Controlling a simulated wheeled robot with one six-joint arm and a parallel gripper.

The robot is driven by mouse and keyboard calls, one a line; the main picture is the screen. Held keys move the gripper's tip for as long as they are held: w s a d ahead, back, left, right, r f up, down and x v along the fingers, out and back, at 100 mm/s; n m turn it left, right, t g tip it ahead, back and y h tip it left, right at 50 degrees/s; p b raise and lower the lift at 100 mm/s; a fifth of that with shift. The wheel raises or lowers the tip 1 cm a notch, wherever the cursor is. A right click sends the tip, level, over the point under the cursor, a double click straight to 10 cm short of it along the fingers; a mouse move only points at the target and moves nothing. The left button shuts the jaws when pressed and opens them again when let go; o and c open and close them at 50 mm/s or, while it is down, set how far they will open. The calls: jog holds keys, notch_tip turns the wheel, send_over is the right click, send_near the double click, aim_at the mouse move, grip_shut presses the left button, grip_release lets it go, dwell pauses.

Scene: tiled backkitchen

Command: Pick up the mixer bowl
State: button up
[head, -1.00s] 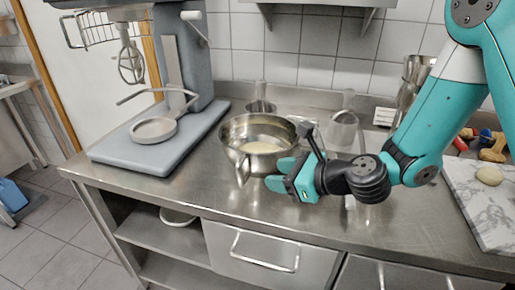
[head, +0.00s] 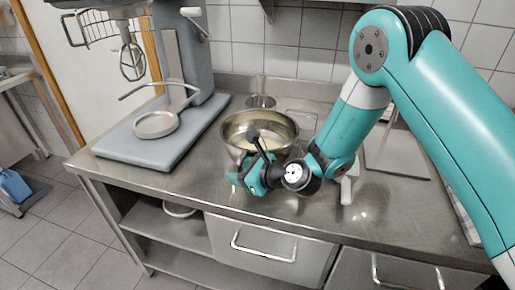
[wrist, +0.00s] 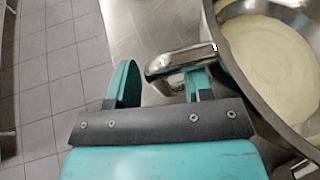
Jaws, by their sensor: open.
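The mixer bowl (head: 232,130) is a shiny steel bowl with pale yellow batter inside, standing upright on the steel counter. In the head view my gripper (head: 246,178) is at its front side and hides its lower front. In the wrist view the bowl (wrist: 250,82) fills the right side. Its steel handle (wrist: 178,60) sticks out to the left, in front of my gripper (wrist: 160,82). The fingers are apart.
A grey-blue stand mixer (head: 185,75) with a whisk (head: 132,62) and an empty ring holder (head: 157,124) stands left of the bowl. A clear container (head: 261,98) is behind the bowl. The counter's front edge (head: 200,200) is close to my gripper.

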grip_shut()
dwell(1.3)
jog(key=shift+w+r, duration=0.1)
jog(key=shift+r, duration=0.05)
